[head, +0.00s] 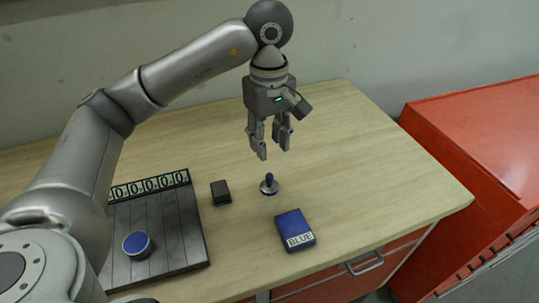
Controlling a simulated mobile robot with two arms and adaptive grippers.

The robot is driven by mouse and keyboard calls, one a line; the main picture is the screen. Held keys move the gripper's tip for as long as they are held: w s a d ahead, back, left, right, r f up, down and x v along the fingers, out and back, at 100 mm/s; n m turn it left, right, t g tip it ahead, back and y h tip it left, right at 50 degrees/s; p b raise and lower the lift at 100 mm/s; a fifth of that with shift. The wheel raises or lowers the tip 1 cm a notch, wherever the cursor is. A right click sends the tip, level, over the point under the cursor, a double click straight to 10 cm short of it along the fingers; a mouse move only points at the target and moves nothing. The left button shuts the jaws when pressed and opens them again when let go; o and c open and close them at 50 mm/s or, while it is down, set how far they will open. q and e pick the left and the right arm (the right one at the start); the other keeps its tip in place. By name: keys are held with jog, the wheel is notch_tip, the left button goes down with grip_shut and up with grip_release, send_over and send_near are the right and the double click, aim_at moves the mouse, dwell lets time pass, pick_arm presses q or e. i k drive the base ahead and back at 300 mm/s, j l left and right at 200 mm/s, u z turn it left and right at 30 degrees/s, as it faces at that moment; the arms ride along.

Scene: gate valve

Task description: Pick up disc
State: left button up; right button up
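A small round disc with a dark blue knob standing up from it (269,185) sits on the wooden table near the middle. My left gripper (273,152) points down above this knobbed disc, apart from it. Its fingers are spread with a gap between them, and nothing shows between them. Another round piece with a blue top (137,243) sits on the dark plank board at the left. The task line does not say which of the two is the disc. My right gripper is not in view.
The dark board (180,225) has a row of number tiles (150,186) along its back edge. A small black block (221,193) and a blue box labelled BLUE (294,230) flank the knobbed disc. A red cabinet (480,140) stands at the right. The table's right part (390,170) is clear.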

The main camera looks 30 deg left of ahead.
aim_at(137, 245)
jog(key=k+l, duration=0.5)
jog(key=k, duration=0.15)
jog(key=k+l, duration=0.5)
jog(key=k, duration=0.2)
